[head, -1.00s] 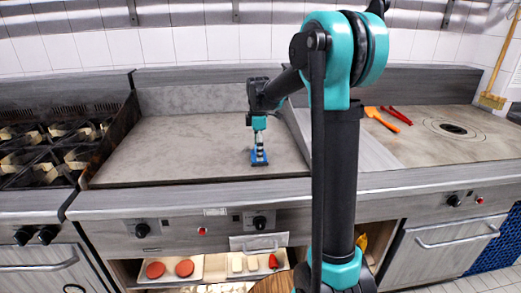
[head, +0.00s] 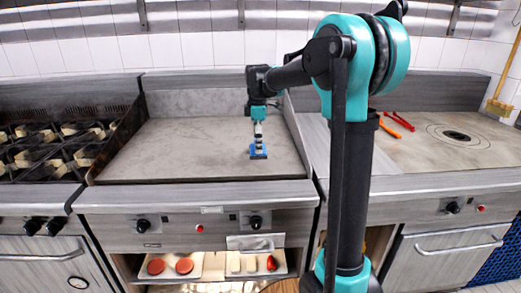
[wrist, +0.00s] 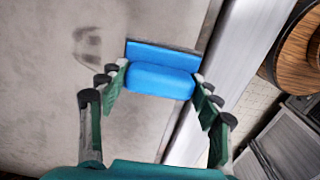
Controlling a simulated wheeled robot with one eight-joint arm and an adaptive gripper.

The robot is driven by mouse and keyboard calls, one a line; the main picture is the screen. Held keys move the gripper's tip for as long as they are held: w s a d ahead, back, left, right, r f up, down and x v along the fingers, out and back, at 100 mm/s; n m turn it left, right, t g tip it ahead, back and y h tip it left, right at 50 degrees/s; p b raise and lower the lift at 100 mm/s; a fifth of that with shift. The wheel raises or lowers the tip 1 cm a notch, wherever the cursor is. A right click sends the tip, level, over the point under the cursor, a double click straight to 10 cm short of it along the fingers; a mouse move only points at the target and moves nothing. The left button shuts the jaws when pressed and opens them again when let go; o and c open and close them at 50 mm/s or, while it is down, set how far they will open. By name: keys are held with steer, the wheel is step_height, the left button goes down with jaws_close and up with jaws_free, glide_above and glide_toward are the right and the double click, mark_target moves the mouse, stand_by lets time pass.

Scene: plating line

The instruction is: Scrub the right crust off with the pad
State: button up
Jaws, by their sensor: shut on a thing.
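My gripper (head: 258,135) is shut on a blue pad (head: 258,152) and points down at the right part of the grey griddle plate (head: 185,140). In the wrist view the pad (wrist: 160,78) sits between the fingers of my gripper (wrist: 158,84), close to the plate's right edge. I cannot tell whether the pad touches the plate. A faint dark smudge (wrist: 88,42) lies on the plate to the pad's upper left in the wrist view. No clear crust shows in the head view; anything under the pad is hidden.
A burner range (head: 60,150) adjoins the griddle on the left. An orange tool (head: 389,128) and red tongs (head: 400,121) lie on the right counter. A shelf below the griddle holds a tray with red discs (head: 156,266). My arm hides part of the right counter.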

steer(key=shift+r, duration=1.1)
